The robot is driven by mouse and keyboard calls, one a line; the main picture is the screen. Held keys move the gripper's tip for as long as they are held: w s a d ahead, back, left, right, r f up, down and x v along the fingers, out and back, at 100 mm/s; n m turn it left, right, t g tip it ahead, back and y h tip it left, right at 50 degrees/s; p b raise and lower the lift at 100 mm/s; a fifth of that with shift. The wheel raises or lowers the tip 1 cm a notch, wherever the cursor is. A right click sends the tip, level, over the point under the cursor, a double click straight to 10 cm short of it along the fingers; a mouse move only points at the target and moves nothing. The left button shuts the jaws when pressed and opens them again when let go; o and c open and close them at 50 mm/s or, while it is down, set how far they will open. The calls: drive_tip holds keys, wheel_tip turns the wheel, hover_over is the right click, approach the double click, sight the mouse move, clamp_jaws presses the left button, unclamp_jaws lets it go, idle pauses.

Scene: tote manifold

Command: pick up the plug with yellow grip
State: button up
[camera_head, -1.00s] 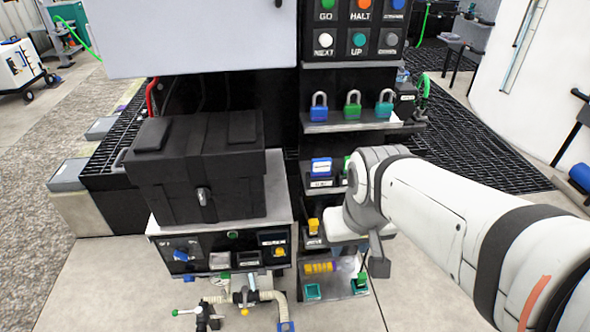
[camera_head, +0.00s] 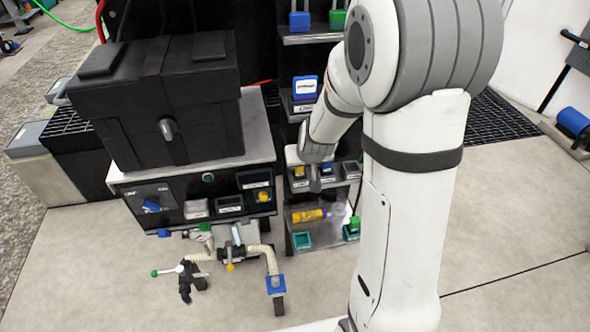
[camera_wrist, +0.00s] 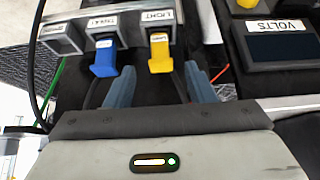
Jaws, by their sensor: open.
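The plug with yellow grip (camera_wrist: 160,55) sits in a socket labelled LIGHT on a low shelf. In the head view it shows as a small yellow block (camera_head: 298,171) beside the wrist of my arm. My gripper (camera_wrist: 160,70) is open, with its blue-grey fingers pointing toward the sockets. The yellow plug lies between the fingertips in the wrist view, nearer the right finger. I cannot tell how much depth separates them. In the head view my fingers are small and partly hidden.
A blue plug (camera_wrist: 104,60) is in the neighbouring socket, just left of my left fingertip. An empty-looking socket (camera_wrist: 62,38) is beyond it. A VOLTS display (camera_wrist: 285,45) is at the right. A black case (camera_head: 165,105) stands on a cart, left of the shelves.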

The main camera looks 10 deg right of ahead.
sight(300, 176)
drive_tip(key=b+x, duration=0.4)
drive_tip(key=x, duration=0.4)
drive_tip(key=shift+w+f, duration=0.2)
drive_tip(key=shift+r, duration=0.15)
drive_tip(key=shift+c, duration=0.4)
clamp_jaws()
